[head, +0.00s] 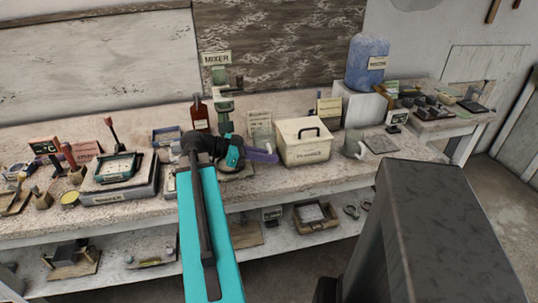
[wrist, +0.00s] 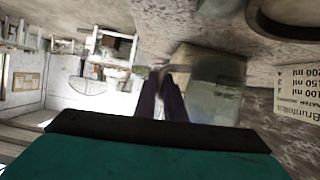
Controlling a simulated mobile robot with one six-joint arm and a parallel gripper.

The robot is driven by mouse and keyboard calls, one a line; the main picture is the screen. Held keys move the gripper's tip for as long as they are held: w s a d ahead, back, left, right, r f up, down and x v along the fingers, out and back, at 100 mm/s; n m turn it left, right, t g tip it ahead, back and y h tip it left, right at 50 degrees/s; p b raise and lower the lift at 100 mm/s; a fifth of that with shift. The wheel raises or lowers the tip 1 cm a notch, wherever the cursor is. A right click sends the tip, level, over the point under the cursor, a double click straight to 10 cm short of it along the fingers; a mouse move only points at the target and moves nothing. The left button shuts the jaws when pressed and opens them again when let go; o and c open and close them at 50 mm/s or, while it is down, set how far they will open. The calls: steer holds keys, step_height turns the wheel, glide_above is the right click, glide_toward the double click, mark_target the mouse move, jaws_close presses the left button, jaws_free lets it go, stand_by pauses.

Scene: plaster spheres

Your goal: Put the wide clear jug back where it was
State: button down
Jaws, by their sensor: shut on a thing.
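My gripper (head: 264,156) reaches over the bench top just left of the cream box, its purple fingers pointing right. In the wrist view, which is upside down, the two fingers (wrist: 165,98) are close together at a grey curved piece that looks like a handle. Beside it is a greenish see-through body (wrist: 214,100), which I take for the wide clear jug.
The cream lidded box (head: 305,146) is close to my gripper. A written card (head: 260,124) stands behind it; a mixer (head: 222,100) and a red-brown bottle (head: 199,116) are at the left. A blue water container (head: 366,62) stands on a white block. A grey slab (head: 381,144) lies far right.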

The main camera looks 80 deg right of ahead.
mark_target(261, 146)
steer(key=shift+w+d+f+p, duration=0.1)
steer(key=shift+w+d+p, duration=0.15)
steer(key=shift+d, duration=1)
steer(key=shift+w+d+f+p, duration=0.1)
steer(key=shift+w+d+p, duration=0.1)
steer(key=shift+d, duration=1)
steer(key=shift+f+p, duration=0.5)
steer(key=shift+f, duration=1.25)
steer(key=shift+f, duration=0.15)
steer(key=c, duration=1.8)
jaws_free()
steer(key=shift+a, duration=0.1)
steer(key=shift+c, duration=0.2)
steer(key=shift+r, duration=0.2)
